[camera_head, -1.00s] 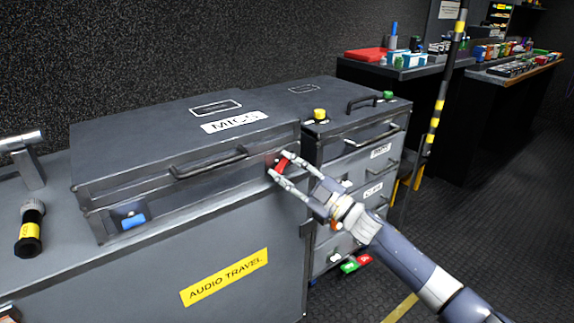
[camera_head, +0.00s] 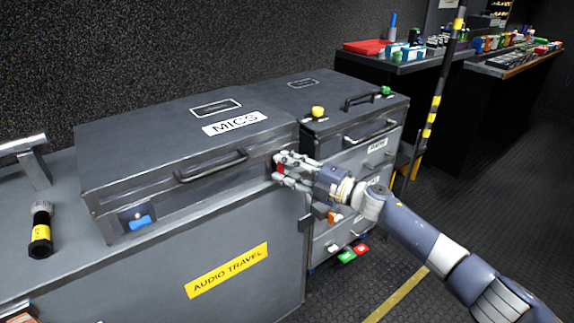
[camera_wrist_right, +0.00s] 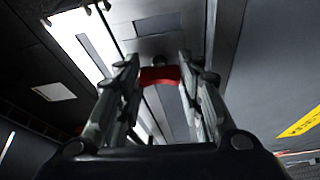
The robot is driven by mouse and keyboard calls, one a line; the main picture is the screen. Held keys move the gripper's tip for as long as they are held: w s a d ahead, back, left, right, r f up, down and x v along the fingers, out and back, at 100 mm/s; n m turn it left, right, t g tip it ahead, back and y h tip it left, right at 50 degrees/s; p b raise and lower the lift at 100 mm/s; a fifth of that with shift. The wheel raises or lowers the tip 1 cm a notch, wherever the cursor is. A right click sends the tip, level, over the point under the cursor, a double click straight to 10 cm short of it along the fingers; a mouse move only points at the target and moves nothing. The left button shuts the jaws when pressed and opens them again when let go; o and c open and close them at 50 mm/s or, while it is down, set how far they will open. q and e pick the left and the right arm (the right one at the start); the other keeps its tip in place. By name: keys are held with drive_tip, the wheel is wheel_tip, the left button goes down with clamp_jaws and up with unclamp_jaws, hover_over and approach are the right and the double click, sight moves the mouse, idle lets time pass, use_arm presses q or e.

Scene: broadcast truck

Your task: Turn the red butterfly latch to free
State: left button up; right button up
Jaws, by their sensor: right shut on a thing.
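The red butterfly latch (camera_head: 281,168) sits on the front right end of the dark grey MICS case (camera_head: 130,160). My right gripper (camera_head: 279,169) reaches in from the right and is shut on the latch, which is partly hidden by its fingers. In the right wrist view, the red latch (camera_wrist_right: 160,75) shows as a band between the two fingertips (camera_wrist_right: 158,80). In the head view the latch looks roughly upright. A blue latch (camera_head: 140,222) is on the left end of the same case front. The case lid is down. My left gripper is out of view.
The case stands on a grey cabinet labelled AUDIO TRAVEL (camera_head: 228,271). A flashlight (camera_head: 40,230) lies at left. The floor at right is open.

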idle(0.5)
drive_tip(key=o, duration=1.1)
drive_tip(key=shift+c, duration=0.2)
drive_tip(key=v, duration=1.2)
